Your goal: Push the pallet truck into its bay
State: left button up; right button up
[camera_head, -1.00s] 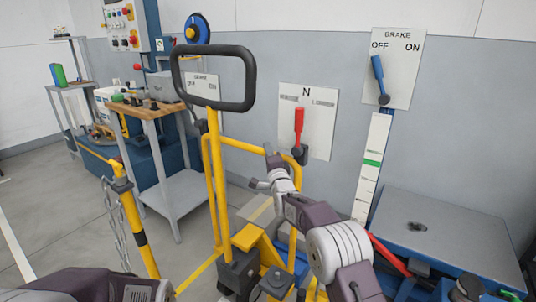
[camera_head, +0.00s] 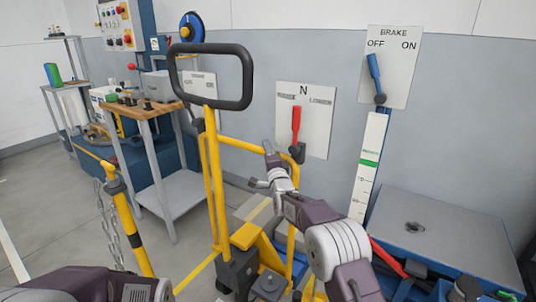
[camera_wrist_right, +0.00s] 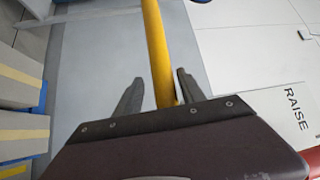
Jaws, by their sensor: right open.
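The pallet truck is yellow, with a black looped handle (camera_head: 246,76) on a yellow upright (camera_head: 215,180) and a dark base low in the head view. My right gripper (camera_head: 263,169) is open beside the truck's yellow frame. In the right wrist view its two dark fingers (camera_wrist_right: 160,80) stand apart, with a yellow bar (camera_wrist_right: 155,40) running between them; I cannot tell whether they touch it. My left forearm shows at the bottom left, its gripper out of frame. Yellow floor lines (camera_head: 196,274) run near the truck's base; the bay's extent is unclear.
A yellow-black post (camera_head: 132,225) with a chain stands left of the truck. A wood-topped workbench (camera_head: 140,108) stands behind. Wall panels carry a red lever (camera_head: 296,124) and a blue brake lever (camera_head: 374,72) at OFF. A grey-topped platform (camera_head: 450,235) is at right. Open floor lies left.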

jog(key=shift+s, duration=0.1)
jog(key=v, duration=0.9)
jog(key=shift+d, duration=0.1)
